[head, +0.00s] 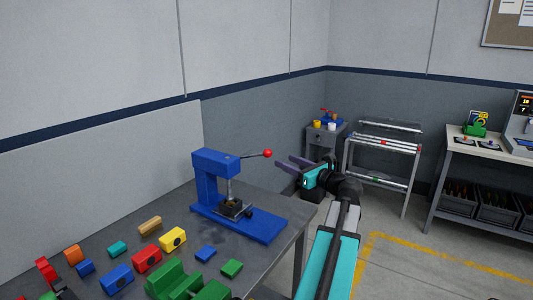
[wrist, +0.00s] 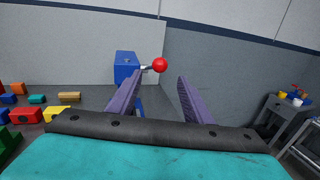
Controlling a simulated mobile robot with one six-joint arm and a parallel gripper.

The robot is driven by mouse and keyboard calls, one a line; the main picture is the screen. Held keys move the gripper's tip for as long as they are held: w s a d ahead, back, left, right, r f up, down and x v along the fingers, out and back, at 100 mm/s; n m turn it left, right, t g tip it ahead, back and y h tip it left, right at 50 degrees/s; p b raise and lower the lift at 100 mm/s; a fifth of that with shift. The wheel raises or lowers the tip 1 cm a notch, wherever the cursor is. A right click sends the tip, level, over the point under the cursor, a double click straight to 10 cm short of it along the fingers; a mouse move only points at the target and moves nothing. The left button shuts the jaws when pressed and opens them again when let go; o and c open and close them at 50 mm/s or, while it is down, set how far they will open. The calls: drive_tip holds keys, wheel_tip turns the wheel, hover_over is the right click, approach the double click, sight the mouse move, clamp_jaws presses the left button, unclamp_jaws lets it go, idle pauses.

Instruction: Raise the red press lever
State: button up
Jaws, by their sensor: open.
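The blue press (head: 213,190) stands on the table, with its lever (head: 254,155) sticking out to the right and ending in a red ball knob (head: 267,153). The lever looks close to level, tilted slightly up toward the knob. In the wrist view the red knob (wrist: 160,65) shows ahead, between and beyond the finger tips, with the blue press head (wrist: 126,66) to its left. My gripper (head: 287,163) is open and empty, just right of the knob in the head view and apart from it. In the wrist view its two purple fingers (wrist: 160,85) are spread.
Several coloured blocks, such as a yellow one (head: 172,239) and a green one (head: 168,278), lie on the grey table (head: 262,210) left and in front of the press. A cabinet (head: 318,140), a rack (head: 380,150) and a workbench (head: 490,149) stand behind at right.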

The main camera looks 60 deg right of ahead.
sight(271, 154)
drive_tip(key=p+x, duration=0.2)
drive_tip(key=x, duration=0.9)
drive_tip(key=shift+w+d, duration=0.15)
drive_tip(key=shift+w, duration=0.15)
clamp_jaws()
